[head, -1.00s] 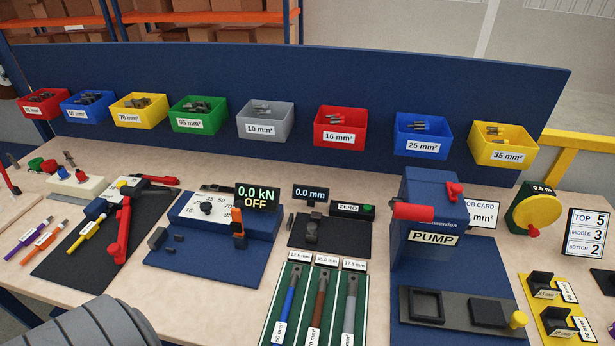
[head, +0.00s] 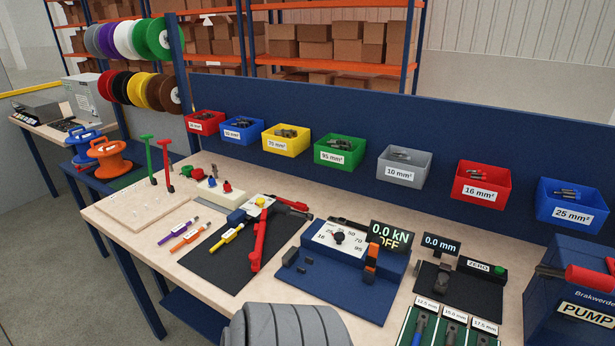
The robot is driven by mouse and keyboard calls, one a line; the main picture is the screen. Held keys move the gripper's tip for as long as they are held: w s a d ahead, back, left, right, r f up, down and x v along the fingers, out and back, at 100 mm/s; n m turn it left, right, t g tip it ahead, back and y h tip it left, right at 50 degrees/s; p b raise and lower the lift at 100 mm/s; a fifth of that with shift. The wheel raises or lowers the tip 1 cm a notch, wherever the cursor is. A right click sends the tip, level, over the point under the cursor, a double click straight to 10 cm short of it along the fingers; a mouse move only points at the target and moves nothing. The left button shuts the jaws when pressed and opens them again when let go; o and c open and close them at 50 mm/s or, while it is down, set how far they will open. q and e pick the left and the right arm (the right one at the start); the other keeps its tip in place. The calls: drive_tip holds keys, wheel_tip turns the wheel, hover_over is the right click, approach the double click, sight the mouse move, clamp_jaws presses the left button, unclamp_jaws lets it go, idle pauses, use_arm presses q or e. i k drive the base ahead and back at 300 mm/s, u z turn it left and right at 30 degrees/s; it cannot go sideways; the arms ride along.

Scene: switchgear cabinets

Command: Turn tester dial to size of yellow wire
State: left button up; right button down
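The tester (head: 345,262) is a blue bench unit with a white dial face and a display (head: 390,236) reading 0.0 kN OFF. Its small dark dial knob (head: 338,238) sits among printed sizes, of which 50, 70 and 95 can be read. I cannot tell which size the knob points at. The yellow wire (head: 227,237) lies at the left edge of the black mat, with a white label too small to read. A purple wire (head: 181,227) and an orange wire (head: 190,237) lie to its left. Neither of my grippers is in view.
A red-handled tool (head: 259,240) lies on the black mat (head: 222,266). Labelled bins (head: 340,150) line the blue back panel. A gauge reading 0.0 mm (head: 440,245) and a blue pump unit (head: 570,295) stand right of the tester. Wire spools (head: 140,90) hang at the left.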

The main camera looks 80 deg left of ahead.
sight(340, 236)
drive_tip(key=k, duration=0.5)
drive_tip(key=u, duration=0.8)
